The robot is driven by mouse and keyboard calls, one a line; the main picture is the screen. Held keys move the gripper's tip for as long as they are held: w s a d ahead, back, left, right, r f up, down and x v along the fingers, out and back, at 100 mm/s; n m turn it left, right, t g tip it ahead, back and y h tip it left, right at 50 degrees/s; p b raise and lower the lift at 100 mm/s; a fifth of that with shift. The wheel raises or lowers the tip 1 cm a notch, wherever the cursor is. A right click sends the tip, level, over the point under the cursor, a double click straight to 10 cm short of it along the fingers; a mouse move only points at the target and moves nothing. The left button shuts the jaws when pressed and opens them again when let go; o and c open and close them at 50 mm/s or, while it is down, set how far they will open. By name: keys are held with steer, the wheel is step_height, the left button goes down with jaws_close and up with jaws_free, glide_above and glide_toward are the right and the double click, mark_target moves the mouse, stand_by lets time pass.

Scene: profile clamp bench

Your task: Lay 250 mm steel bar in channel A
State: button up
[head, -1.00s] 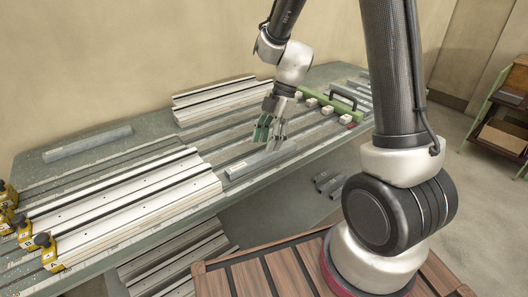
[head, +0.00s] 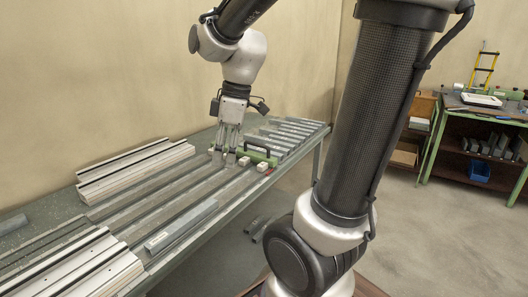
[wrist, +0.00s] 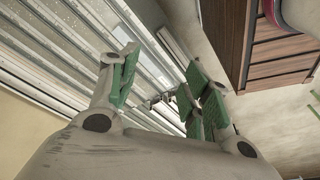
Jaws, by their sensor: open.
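A grey steel bar (head: 180,228) with a small label lies near the bench's front edge in the head view. I cannot read any lengths. Long parallel channels (head: 165,202) run along the bench; no channel letter is readable. My gripper (head: 230,148) points down over the bench beyond the labelled bar, near a green carrier. In the wrist view, the green-padded fingers of my gripper (wrist: 165,95) are apart with nothing held between them.
White slotted profiles lie at the back (head: 135,170) and front left (head: 75,265). The green carrier (head: 262,157) with a black handle and white blocks (head: 250,166) stands beside my gripper. Several grey bars (head: 290,132) lie at the bench's far end. A green-framed shelf (head: 470,150) stands right.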

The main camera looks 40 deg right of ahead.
steer(key=s+d+r+m+t+h, duration=0.2)
steer(key=s+d+m, duration=0.3)
steer(key=s+m, duration=0.5)
steer(key=shift+r+m+t, duration=0.25)
steer(key=shift+m+t, duration=0.15)
steer(key=shift+t, duration=0.1)
